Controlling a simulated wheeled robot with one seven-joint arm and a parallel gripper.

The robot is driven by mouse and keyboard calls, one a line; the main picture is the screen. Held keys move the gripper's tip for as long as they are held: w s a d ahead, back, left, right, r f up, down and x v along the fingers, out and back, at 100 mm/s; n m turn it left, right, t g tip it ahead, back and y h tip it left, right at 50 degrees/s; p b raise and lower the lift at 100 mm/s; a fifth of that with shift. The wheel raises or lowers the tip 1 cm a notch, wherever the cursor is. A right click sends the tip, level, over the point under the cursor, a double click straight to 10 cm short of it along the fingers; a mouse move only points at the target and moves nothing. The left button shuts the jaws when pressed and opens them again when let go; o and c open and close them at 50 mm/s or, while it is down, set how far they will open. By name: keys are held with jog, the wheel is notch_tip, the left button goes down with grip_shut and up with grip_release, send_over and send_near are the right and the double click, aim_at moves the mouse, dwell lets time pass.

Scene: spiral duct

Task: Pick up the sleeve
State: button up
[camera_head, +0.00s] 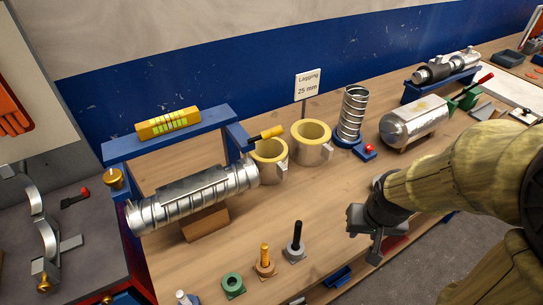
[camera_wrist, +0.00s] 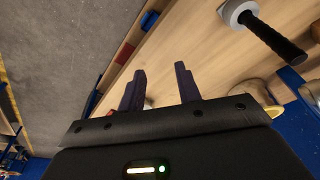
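Two short round pieces with thick yellow linings and silvery outsides stand upright by a "Lagging 25 mm" sign (camera_head: 308,84): a left lagging sleeve (camera_head: 271,174) and a right lagging sleeve (camera_head: 309,156). A spiral metal tube (camera_head: 352,115) stands on a blue base behind them to the right. I cannot tell for certain which of these is the sleeve. My gripper (camera_head: 368,236) is over the bench's front part, right of and nearer than the lagging pieces, touching none of them. In the wrist view my gripper (camera_wrist: 160,82) has its fingers apart with nothing held between them.
A long spiral duct (camera_head: 195,196) lies on a wooden support at left, before a blue stand (camera_head: 170,141) with a yellow level. A black-handled tool (camera_head: 297,246), an orange-handled tool (camera_head: 265,263) and a green ring (camera_head: 232,284) stand in front. A metal cylinder (camera_head: 413,122) lies at right.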

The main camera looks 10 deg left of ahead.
jog(key=shift+s, duration=0.15)
jog(key=w+a+f+n+t+y+p, duration=0.1)
jog(key=w+a+n+t+p, duration=0.1)
jog(key=w, duration=0.4)
jog(key=w+a+n+t+y+p, duration=0.1)
jog(key=w+a+n+t+p, duration=0.15)
jog(key=w, duration=0.45)
jog(key=w+a+r+n+t+y+p, duration=0.2)
jog(key=w+a+r+n+t+y, duration=0.1)
jog(key=w+a+y, duration=0.3)
jog(key=shift+a+y, duration=0.3)
jog(key=shift+a, duration=0.3)
jog(key=shift+t, duration=0.25)
